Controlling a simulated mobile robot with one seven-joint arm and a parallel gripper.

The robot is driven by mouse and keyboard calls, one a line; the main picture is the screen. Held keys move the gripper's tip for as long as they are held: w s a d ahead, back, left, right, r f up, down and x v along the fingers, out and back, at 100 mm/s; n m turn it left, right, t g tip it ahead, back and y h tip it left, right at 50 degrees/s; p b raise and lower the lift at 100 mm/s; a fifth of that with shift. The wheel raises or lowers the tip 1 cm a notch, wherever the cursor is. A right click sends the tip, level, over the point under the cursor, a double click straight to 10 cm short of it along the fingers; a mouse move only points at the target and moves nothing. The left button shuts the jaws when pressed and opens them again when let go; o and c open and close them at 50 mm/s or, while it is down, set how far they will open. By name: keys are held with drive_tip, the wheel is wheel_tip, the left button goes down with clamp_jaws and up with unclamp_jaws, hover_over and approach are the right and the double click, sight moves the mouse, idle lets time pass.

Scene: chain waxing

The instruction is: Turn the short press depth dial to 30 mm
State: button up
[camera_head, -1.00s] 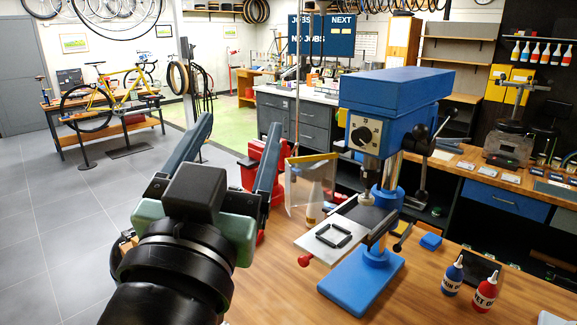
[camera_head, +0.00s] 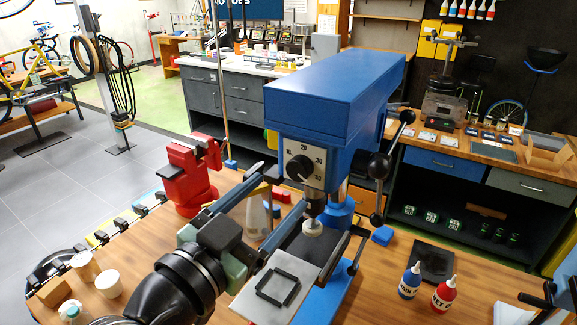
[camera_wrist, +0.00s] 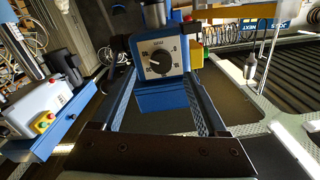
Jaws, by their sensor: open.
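The blue press (camera_head: 330,95) stands on the wooden bench, with a white dial plate on its front. The black depth dial knob (camera_head: 300,167) sits on that plate, with numbers around it; 20 reads at the top. I cannot tell surely which mark the knob points at. My gripper (camera_head: 287,188) is open, its two long blue fingers reaching towards the dial from the lower left. In the wrist view the knob (camera_wrist: 159,62) sits between and beyond the fingertips, and they do not appear to grip it.
Below the dial is the press table (camera_head: 245,298) with a black square frame (camera_head: 277,286). A red vise (camera_head: 187,178) stands left. Levers with black balls (camera_head: 378,168) stick out at the press's right. Blue (camera_head: 409,281) and red (camera_head: 444,294) bottles stand at the front right. Cups (camera_head: 108,283) stand at the lower left.

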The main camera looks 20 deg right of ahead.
sight(295, 174)
drive_tip(key=p+x, duration=0.1)
drive_tip(key=x, duration=0.4)
drive_tip(key=shift+w+p, duration=0.1)
drive_tip(key=shift+p, duration=0.2)
drive_tip(key=shift+a, duration=0.1)
clamp_jaws()
